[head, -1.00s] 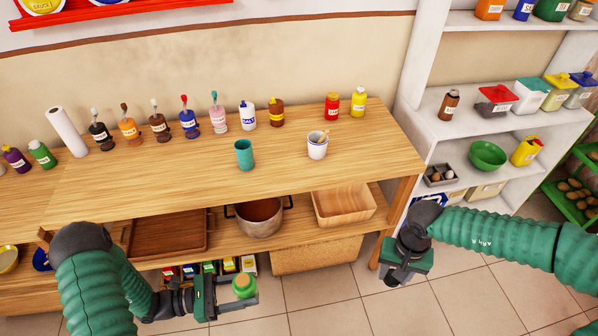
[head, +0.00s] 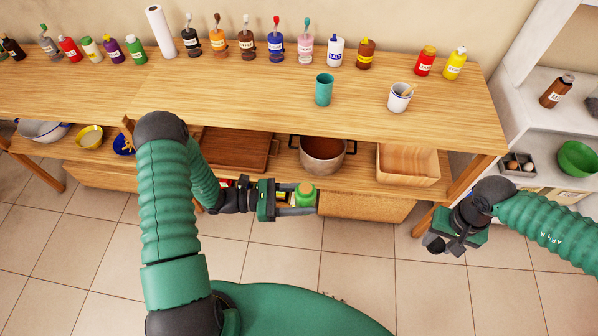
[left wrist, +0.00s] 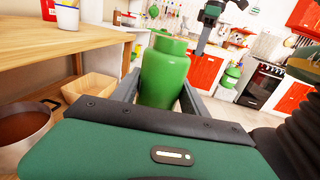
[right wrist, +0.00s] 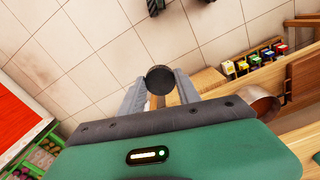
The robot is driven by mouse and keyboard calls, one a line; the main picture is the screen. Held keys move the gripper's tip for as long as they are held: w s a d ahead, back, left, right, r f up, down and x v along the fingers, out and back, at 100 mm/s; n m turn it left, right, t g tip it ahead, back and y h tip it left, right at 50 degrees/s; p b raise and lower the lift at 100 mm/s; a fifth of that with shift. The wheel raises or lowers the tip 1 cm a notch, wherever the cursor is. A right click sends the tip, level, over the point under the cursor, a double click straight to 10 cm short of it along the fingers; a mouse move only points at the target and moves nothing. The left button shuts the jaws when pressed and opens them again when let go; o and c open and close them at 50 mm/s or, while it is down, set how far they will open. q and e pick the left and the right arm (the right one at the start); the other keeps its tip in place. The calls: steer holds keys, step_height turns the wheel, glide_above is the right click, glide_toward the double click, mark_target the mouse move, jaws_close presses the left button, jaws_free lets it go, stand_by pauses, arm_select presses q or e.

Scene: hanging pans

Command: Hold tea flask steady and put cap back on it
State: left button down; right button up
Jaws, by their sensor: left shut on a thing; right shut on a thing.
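The tea flask is a green bottle (head: 304,193) with a short neck, and it stands upright between the fingers of my left gripper (head: 298,204). The flask also shows large in the left wrist view (left wrist: 163,72), with a finger on each side of it. My right gripper (head: 440,246) is well to the right of the flask and apart from it. It is shut on a small round dark cap (right wrist: 160,79), seen between its fingertips in the right wrist view. The inside of the flask's mouth is hidden.
A wooden table (head: 225,100) lies beyond the grippers, with a teal cup (head: 324,89), a white cup (head: 399,102) and several bottles. On its lower shelf are a pot (head: 323,160) and a wooden box (head: 408,166). The space between the grippers is clear.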

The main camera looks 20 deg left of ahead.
steer(key=shift+d, duration=0.1)
arm_select(q)
steer(key=w+d+f+m+g+h, duration=0.1)
steer(key=d+m+g, duration=0.4)
steer(key=d+g, duration=0.3)
steer(key=d, duration=0.3)
steer(key=shift+w+d+f+m+g+h, duration=0.2)
steer(key=shift+w+m+g+h, duration=0.1)
steer(key=shift+m+g, duration=0.1)
steer(key=shift+s+a, duration=0.1)
arm_select(e)
steer(key=w+a+r, duration=0.1)
steer(key=a+r, duration=0.4)
steer(key=a, duration=0.7)
steer(key=a+r+n, duration=0.1)
steer(key=a+r, duration=0.3)
steer(key=a, duration=0.8)
steer(key=shift+w+r, duration=0.35)
steer(key=shift+r, duration=0.05)
steer(key=shift+f, duration=2)
